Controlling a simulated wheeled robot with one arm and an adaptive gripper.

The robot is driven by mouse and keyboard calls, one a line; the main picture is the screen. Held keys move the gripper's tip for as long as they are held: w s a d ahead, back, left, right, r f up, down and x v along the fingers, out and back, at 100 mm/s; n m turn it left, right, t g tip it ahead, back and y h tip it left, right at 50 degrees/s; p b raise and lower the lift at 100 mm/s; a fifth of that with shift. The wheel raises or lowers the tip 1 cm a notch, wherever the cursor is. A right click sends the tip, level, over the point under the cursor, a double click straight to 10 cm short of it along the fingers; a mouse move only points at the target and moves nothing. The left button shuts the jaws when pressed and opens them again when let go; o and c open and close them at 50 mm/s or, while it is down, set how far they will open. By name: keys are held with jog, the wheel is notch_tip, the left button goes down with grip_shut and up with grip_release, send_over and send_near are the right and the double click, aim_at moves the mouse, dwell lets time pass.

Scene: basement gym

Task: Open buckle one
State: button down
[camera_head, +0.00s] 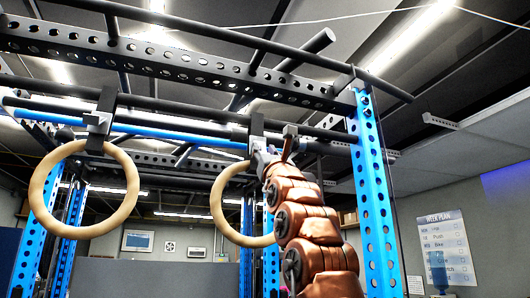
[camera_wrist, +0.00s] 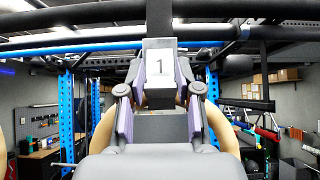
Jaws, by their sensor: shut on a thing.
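Buckle one (camera_wrist: 160,58) is a grey block with a white plate marked "1", upright in the middle of the wrist view, on a dark strap (camera_wrist: 159,18). In the head view the strap (camera_head: 257,124) hangs from the rig's bar above the right wooden ring (camera_head: 217,207). My gripper (camera_wrist: 160,90) has one finger on each side of the buckle and is shut on it. In the head view my gripper (camera_head: 263,158) is at the buckle, mostly hidden by my arm. The ring shows behind the fingers in the wrist view (camera_wrist: 222,128).
A second wooden ring (camera_head: 46,207) hangs at left from its own buckle (camera_head: 98,122). A blue upright (camera_head: 374,205) stands just right of my arm. Dark perforated beams (camera_head: 180,62) and a blue bar (camera_head: 140,127) cross overhead.

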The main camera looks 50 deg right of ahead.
dwell(0.9)
jog(key=c, duration=0.8)
grip_release()
jog(key=shift+o, duration=0.2)
jog(key=shift+s+a, duration=0.2)
jog(key=shift+s, duration=0.25)
jog(key=shift+a+f, duration=0.1)
jog(key=shift+f, duration=0.15)
jog(key=shift+f, duration=0.15)
jog(key=shift+s+f, duration=0.2)
jog(key=shift+s+a+f, duration=0.15)
jog(key=shift+s+a, duration=0.05)
jog(key=shift+s, duration=0.05)
jog(key=shift+s+f, duration=0.15)
jog(key=shift+f, duration=0.2)
